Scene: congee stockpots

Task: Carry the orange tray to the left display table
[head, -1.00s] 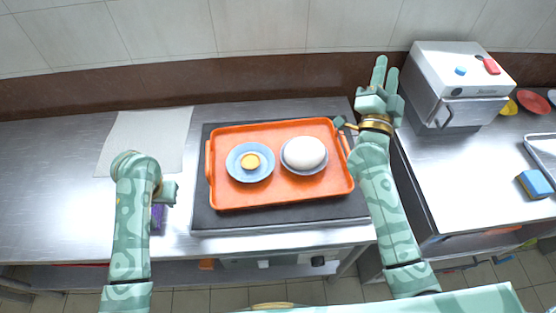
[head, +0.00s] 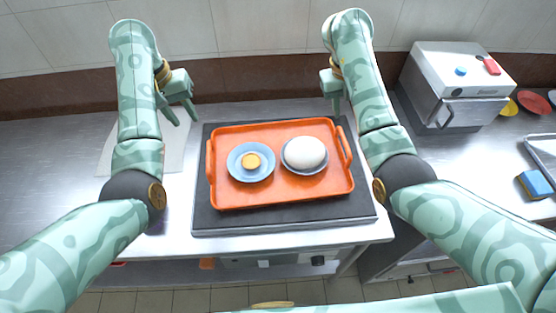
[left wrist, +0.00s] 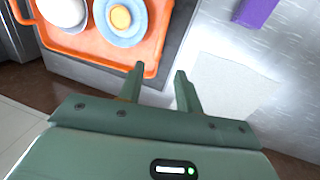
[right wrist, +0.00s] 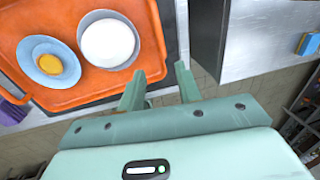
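The orange tray (head: 265,202) lies flat on a dark slab on the steel counter, a handle at each short side. On it are a blue dish (head: 236,168) with a small yellow-orange item (head: 251,161) and a bowl (head: 290,170) with a white domed food (head: 305,152). My left gripper (head: 182,117) is open and empty, beyond the tray's far left corner. In the left wrist view, its fingers (left wrist: 160,73) are apart beside the tray's edge (left wrist: 90,58). My right gripper (head: 341,108) is open and empty near the far right corner; its fingers (right wrist: 161,78) also show apart.
The dark slab (head: 290,218) extends around the tray. A pale sheet (head: 110,155) lies left of it, partly hidden by my left arm. A white-topped machine (head: 450,75) stands to the right. A purple object (left wrist: 256,12) shows in the left wrist view.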

